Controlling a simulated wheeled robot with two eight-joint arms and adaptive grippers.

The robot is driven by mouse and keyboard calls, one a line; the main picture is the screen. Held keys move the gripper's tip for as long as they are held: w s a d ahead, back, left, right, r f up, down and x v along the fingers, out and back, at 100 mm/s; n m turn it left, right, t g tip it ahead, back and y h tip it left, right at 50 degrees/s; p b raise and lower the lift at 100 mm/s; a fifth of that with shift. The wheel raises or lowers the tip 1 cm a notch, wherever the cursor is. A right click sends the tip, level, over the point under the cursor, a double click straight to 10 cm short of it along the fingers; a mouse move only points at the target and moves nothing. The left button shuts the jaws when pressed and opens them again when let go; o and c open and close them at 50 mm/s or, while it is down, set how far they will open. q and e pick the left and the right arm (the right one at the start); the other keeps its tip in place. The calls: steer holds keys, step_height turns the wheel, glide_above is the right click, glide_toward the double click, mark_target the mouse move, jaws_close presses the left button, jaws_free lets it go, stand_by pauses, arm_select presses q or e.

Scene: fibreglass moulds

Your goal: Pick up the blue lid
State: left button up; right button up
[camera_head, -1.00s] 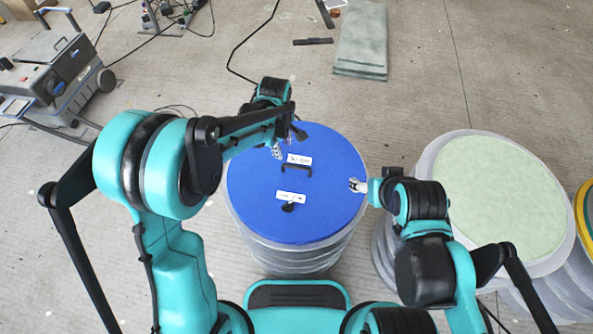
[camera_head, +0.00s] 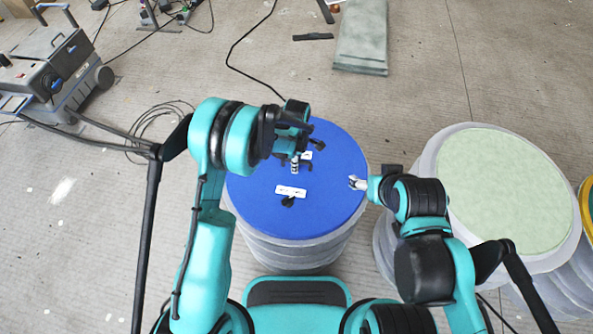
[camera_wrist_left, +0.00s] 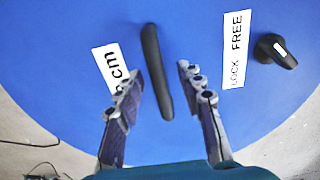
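The round blue lid (camera_head: 325,212) lies on top of a grey drum (camera_head: 292,255) in the head view. It carries a black bar handle (camera_wrist_left: 155,70), two white labels and a black knob (camera_wrist_left: 273,50). My left gripper (camera_wrist_left: 160,76) is open over the lid, with the handle showing between its two fingers in the left wrist view; I cannot tell whether they touch it. In the head view the left gripper (camera_head: 294,164) partly hides the handle and a label. My right gripper (camera_head: 357,183) is at the lid's right edge; its finger opening is unclear.
A grey drum with a pale green top (camera_head: 500,190) stands to the right, and a yellow-rimmed one (camera_head: 585,212) at the right edge. A grey wheeled machine (camera_head: 45,75) and cables are at the upper left. A green-grey slab (camera_head: 362,40) lies on the floor behind.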

arm_select(q)
steer(key=shift+f, duration=0.1)
jaws_close()
stand_by(0.5)
